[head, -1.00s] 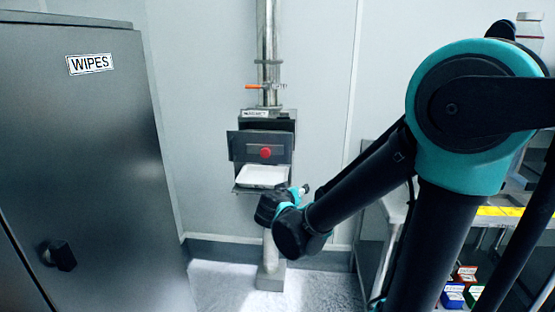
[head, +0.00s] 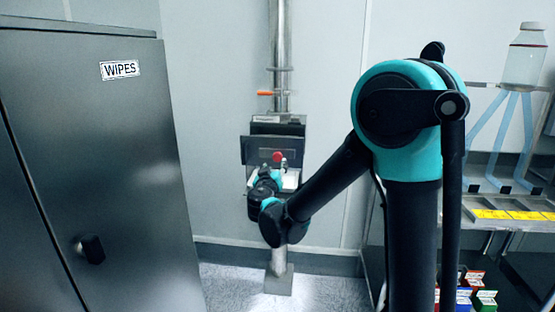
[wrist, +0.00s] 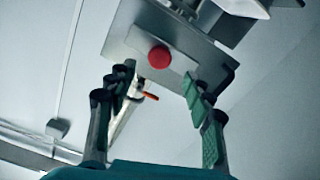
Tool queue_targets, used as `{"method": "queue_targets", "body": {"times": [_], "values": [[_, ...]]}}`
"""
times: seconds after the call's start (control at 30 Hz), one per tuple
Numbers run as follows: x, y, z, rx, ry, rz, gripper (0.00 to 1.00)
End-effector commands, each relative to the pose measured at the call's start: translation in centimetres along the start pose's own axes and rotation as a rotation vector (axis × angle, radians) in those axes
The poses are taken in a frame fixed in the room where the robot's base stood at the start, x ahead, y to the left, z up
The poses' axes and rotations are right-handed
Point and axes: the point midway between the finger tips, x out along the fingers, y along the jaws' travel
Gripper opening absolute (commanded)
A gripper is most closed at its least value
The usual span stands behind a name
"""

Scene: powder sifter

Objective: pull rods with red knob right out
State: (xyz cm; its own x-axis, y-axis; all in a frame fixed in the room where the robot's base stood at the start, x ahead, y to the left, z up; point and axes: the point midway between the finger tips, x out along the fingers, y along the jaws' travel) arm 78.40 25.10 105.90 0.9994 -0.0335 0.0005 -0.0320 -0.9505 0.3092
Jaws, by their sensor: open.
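The red knob (head: 277,157) sits on the front plate of the powder sifter (head: 258,150), which is mounted on a vertical steel pipe. In the wrist view the red knob (wrist: 159,57) shows round on a grey plate (wrist: 185,62), beyond and between my two fingers. My gripper (wrist: 158,100) is open and empty, its fingers on either side of the knob in that view; I see no contact. In the head view my gripper (head: 280,170) is in front of the sifter, just below the knob. The rod behind the knob is hidden.
A dark cabinet labelled WIPES (head: 120,69) stands on the left. On the right, a shelf (head: 505,215) has a bottle (head: 525,55) above and small coloured boxes (head: 475,290) below. An orange valve handle (head: 265,93) sticks out from the pipe. Floor shows between cabinet and shelf.

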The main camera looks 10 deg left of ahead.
Motion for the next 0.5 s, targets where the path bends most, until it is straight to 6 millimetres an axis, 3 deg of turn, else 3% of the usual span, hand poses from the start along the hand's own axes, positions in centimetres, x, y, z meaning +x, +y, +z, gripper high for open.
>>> {"method": "queue_targets", "body": {"times": [0.3,0.5], "values": [[6.0,0.1,0.1,0.0,-0.001,0.003,0.52],[8.0,0.1,0.0,0.0,-0.001,0.001,0.52]]}}
